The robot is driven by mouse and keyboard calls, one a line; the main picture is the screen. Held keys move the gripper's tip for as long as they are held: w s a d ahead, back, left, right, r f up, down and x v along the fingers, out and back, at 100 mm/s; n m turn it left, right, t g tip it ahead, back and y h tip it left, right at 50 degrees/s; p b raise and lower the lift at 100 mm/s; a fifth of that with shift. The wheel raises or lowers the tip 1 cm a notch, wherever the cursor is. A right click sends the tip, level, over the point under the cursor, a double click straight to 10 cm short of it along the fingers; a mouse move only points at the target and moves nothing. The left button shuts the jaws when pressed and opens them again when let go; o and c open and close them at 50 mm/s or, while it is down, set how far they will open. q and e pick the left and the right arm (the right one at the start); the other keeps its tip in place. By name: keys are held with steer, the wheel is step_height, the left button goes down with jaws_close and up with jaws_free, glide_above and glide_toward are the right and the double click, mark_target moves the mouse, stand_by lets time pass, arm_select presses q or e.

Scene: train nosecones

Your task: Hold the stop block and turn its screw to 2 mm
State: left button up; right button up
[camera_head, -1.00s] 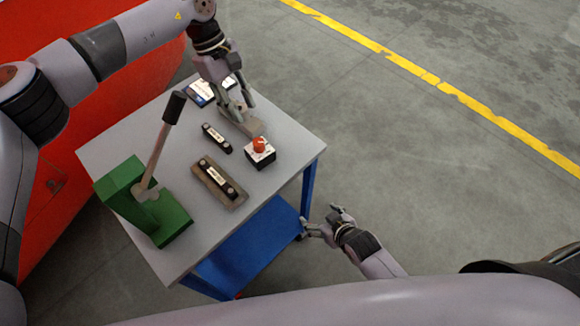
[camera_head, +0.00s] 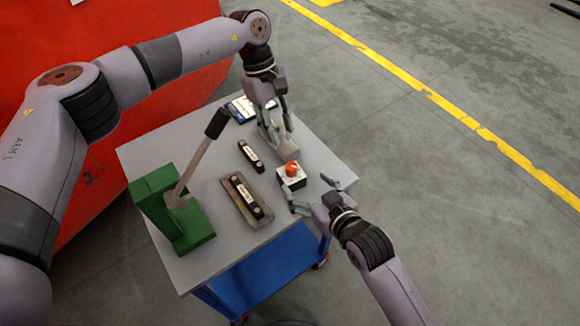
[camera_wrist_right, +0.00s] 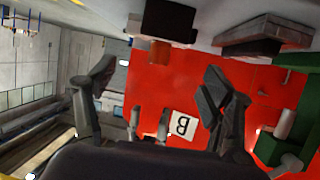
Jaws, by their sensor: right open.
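A small black-and-white block with an orange-red knob on top (camera_head: 291,175) stands on the grey table top (camera_head: 205,268); I take it for the stop block and its screw. In the right wrist view the dark block (camera_wrist_right: 166,17) hangs upside down at the top, with its orange knob (camera_wrist_right: 158,51). My right gripper (camera_head: 318,194) is open and empty at the table's near right edge, just beside the block. Any scale on the screw is unreadable.
A green lever press (camera_head: 178,222) with a tall black-handled lever stands at the left. A dark bar on a brown base (camera_head: 245,200) and a smaller dark bar (camera_head: 251,156) lie between. A red vehicle body (camera_head: 100,80) rises behind. The floor at the right is open.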

mark_target(291, 178)
steer(key=x, duration=1.2)
steer(key=shift+w+a, duration=0.15)
steer(key=shift+c, duration=0.6)
steer(key=c, duration=1.4)
steer(key=shift+c, duration=0.2)
